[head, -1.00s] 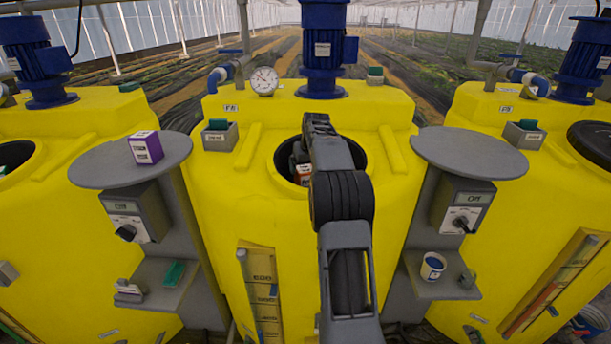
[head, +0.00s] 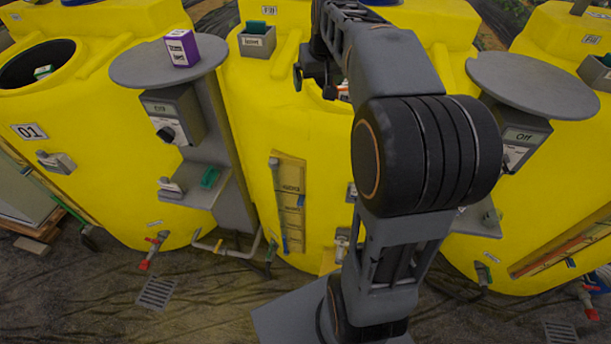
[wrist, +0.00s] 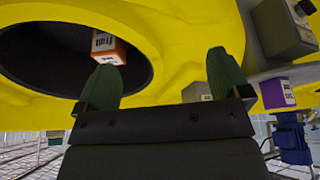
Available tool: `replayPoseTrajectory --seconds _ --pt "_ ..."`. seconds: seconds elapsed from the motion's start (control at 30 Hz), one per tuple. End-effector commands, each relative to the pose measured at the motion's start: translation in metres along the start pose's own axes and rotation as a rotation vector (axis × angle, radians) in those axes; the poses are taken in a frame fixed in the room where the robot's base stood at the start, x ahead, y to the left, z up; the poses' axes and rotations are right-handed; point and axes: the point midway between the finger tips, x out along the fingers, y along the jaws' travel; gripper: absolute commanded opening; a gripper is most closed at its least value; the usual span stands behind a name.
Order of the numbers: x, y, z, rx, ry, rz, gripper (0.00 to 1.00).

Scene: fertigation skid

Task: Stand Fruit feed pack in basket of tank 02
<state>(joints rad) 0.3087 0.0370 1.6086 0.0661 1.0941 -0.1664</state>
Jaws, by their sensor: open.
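The Fruit feed pack (wrist: 108,44), orange and white with printed lettering, shows inside the dark round opening (wrist: 28,84) of a yellow tank in the wrist view. The basket itself cannot be made out, nor whether the pack rests upright. My gripper (wrist: 164,80) is open, with nothing between its green-tipped fingers; the left fingertip overlaps the pack's edge in the picture, and touching cannot be told. In the head view my gripper (head: 300,77) hangs over the middle tank (head: 262,105), where my arm hides most of the opening. No number shows on this tank.
A purple pack (head: 182,48) stands on the left round shelf (head: 130,66). The left tank is marked 01 (head: 30,132) and has an open mouth (head: 36,64). The right round shelf (head: 530,86) looks empty. Controller boxes and small shelves stand between the tanks.

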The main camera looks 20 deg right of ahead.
Motion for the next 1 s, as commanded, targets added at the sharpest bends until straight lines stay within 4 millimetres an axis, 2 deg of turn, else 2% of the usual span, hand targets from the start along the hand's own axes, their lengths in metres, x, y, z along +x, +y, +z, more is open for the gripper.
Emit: replayPoseTrajectory --seconds 0.03,0.1,0.2,0.3,0.43,0.5,0.63,1.0 --pt "-0.010 -0.022 0.028 -0.023 0.006 -0.009 0.94" --pt "-0.016 -0.045 0.065 -0.044 0.010 -0.020 0.94" --pt "-0.017 -0.068 0.117 -0.073 0.016 -0.034 0.94" --pt "-0.013 -0.082 0.162 -0.097 0.020 -0.047 0.94" --pt "-0.004 -0.091 0.205 -0.119 0.024 -0.059 0.94" --pt "0.000 -0.094 0.220 -0.126 0.023 -0.063 0.94" --pt "0.005 -0.096 0.235 -0.133 0.025 -0.067 0.94" --pt "0.006 -0.096 0.238 -0.134 0.023 -0.068 0.94"
